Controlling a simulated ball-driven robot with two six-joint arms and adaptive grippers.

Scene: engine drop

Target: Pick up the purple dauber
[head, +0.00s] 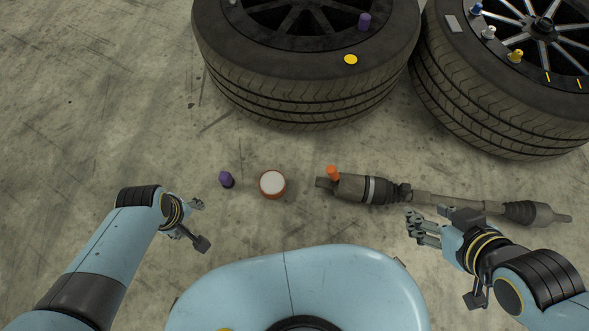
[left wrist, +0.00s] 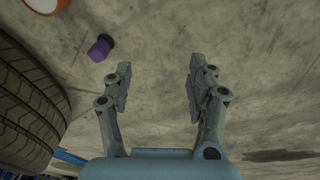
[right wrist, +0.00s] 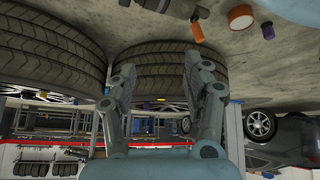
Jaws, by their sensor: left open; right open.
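A small purple dauber (head: 226,179) stands on the concrete floor, left of a round white-topped, red-rimmed container (head: 272,184). In the left wrist view the dauber (left wrist: 101,48) lies up and left of the fingers, apart from them. My left gripper (head: 203,223) is open and empty, below and slightly left of the dauber in the head view; its spread fingers show in the left wrist view (left wrist: 158,75). My right gripper (head: 412,229) is open and empty near the drive shaft. Another purple object (head: 364,21) sits on the middle tire.
A drive shaft (head: 365,188) lies on the floor to the right, with an orange object (head: 333,173) by its left end. Two large tires (head: 305,105) lie at the back, bearing small coloured items, including a yellow disc (head: 351,59). The floor at left is clear.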

